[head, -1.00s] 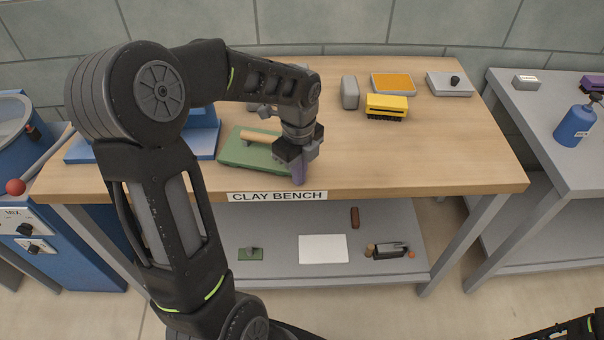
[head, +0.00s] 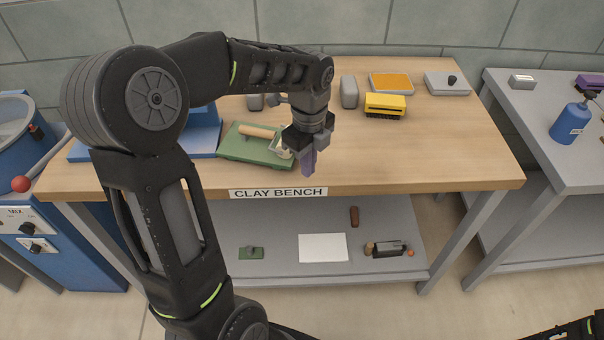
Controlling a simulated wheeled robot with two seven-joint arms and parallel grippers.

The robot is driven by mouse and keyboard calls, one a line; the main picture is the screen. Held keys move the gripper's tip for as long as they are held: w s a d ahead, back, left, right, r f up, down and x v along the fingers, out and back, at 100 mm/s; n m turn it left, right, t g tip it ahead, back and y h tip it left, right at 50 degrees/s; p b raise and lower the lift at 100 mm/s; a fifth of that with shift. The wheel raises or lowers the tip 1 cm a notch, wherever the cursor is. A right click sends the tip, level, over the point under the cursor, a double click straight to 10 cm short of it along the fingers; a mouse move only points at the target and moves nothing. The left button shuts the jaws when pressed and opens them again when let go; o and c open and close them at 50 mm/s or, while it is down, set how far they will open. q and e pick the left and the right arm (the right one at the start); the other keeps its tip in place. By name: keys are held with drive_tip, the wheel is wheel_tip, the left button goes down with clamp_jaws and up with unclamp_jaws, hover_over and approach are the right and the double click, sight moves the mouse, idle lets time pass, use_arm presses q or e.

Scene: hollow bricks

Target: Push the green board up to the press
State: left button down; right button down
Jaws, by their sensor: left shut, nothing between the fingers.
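The green board (head: 245,155) lies on the bench top. A wooden roller-like piece (head: 260,132) lies on it and a pale piece (head: 284,150) shows at its right end. The blue press (head: 205,137) stands just left of the board, largely hidden behind my left arm. The board's left edge is at or very near the press base; I cannot tell whether they touch. My left gripper (head: 308,168) is shut and empty, pointing down with purple fingertips, just right of the board's right end. My right gripper is out of view.
Grey blocks (head: 349,91), a yellow brush (head: 385,105), an orange-topped tray (head: 391,83) and a grey knobbed box (head: 448,84) stand at the back. The bench top (head: 430,150) right of my gripper is clear. A grey table (head: 560,170) stands at right.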

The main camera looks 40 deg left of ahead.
use_arm(q)
wheel_tip(320, 180, up, 6)
drive_tip(key=shift+w+f, duration=0.1)
idle(0.6)
